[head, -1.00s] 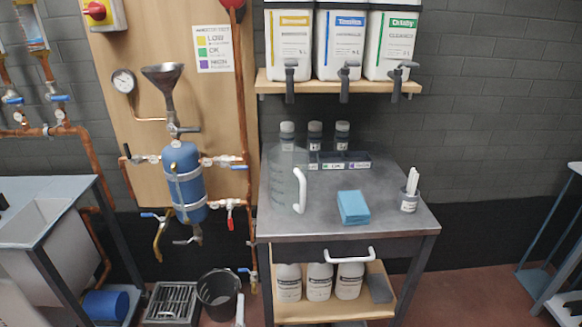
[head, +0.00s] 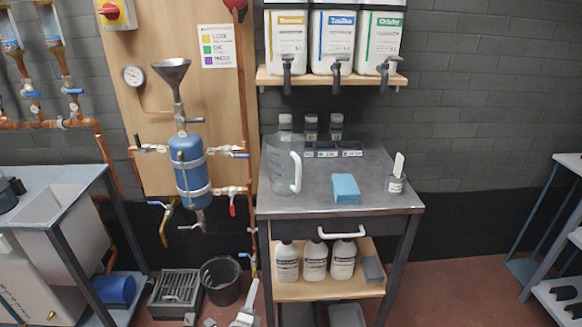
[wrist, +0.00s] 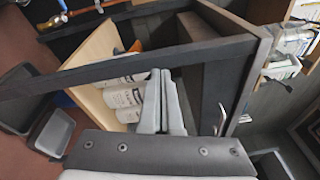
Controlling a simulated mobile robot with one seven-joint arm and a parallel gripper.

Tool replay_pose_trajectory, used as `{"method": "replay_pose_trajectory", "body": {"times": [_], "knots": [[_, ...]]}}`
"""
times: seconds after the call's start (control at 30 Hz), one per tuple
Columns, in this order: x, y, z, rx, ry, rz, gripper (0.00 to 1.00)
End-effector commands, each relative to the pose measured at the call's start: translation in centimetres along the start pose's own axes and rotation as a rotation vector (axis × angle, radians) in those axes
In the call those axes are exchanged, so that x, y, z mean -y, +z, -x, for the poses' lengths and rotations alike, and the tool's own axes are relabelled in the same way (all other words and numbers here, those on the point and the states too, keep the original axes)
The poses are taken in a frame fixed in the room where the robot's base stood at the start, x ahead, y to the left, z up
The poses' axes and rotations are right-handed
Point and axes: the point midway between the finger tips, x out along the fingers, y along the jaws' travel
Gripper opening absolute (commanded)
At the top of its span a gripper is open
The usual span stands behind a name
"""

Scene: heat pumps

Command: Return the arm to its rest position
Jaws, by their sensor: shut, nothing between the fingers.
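My gripper (wrist: 160,76) shows in the wrist view, its two grey fingers side by side and shut, with nothing between them. The fingers point toward the workbench's underside, in front of the lower shelf with white bottles (wrist: 124,98). I see no contact with the bench or bottles. In the head view a light grey part shows low, left of the bench legs; I cannot tell if it is my arm.
The workbench (head: 380,204) has a drawer with a white handle (head: 342,232). A black bucket (head: 221,280) and drain grate (head: 176,288) stand on the floor left.

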Motion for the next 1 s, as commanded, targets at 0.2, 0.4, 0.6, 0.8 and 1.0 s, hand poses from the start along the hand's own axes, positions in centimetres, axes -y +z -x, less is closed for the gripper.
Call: {"method": "replay_pose_trajectory", "body": {"times": [0.2, 0.4, 0.6, 0.8, 1.0], "knots": [[7.7, -3.7, -2.3, -0.300, -0.094, -0.338, 0.00], [14.2, -8.0, -2.6, -0.571, -0.210, -0.664, 0.00], [19.8, -12.0, -1.4, -0.818, -0.348, -0.986, 0.00], [24.6, -15.3, 0.9, -1.041, -0.507, -1.303, 0.00], [28.7, -17.7, 4.0, -1.238, -0.682, -1.617, 0.00]]}}
